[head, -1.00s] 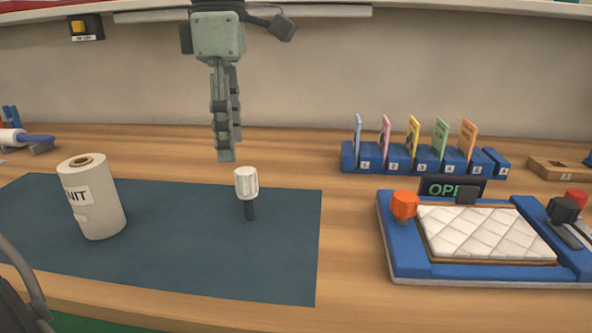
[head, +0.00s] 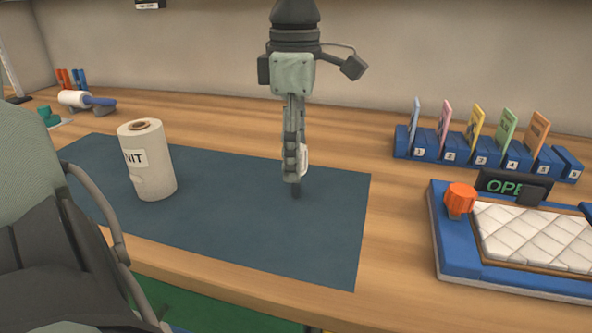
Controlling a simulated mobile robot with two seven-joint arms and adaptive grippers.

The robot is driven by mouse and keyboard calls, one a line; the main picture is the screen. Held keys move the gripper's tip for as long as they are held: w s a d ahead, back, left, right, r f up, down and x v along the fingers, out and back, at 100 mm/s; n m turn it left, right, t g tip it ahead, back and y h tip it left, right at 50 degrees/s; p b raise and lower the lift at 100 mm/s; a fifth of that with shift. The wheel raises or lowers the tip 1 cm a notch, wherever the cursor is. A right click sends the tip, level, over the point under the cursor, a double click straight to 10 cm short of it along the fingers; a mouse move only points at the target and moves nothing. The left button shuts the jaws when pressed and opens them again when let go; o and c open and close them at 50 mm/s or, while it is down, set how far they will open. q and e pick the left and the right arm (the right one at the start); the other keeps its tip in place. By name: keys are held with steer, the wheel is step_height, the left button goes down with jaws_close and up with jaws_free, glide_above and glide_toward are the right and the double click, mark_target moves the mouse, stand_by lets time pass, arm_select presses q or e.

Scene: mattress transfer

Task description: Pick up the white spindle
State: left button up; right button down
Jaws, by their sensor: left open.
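The white spindle (head: 304,161) stands upright on the dark blue mat (head: 240,222), its white head partly hidden by my gripper and its dark stem showing below. My left gripper (head: 292,178) points straight down over the spindle, with its fingers in front of and around the white head. It is open; whether the fingers touch the spindle cannot be told. My right gripper is not in view.
A white roll (head: 152,170) with a label stands on the mat to the left. A blue rack (head: 470,152) with coloured cards and a blue tray (head: 452,258) with a quilted white pad and an orange knob (head: 460,199) are to the right.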

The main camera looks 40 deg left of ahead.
arm_select(q)
steer(key=shift+c, duration=0.5)
jaws_close()
steer(key=shift+r, duration=0.2)
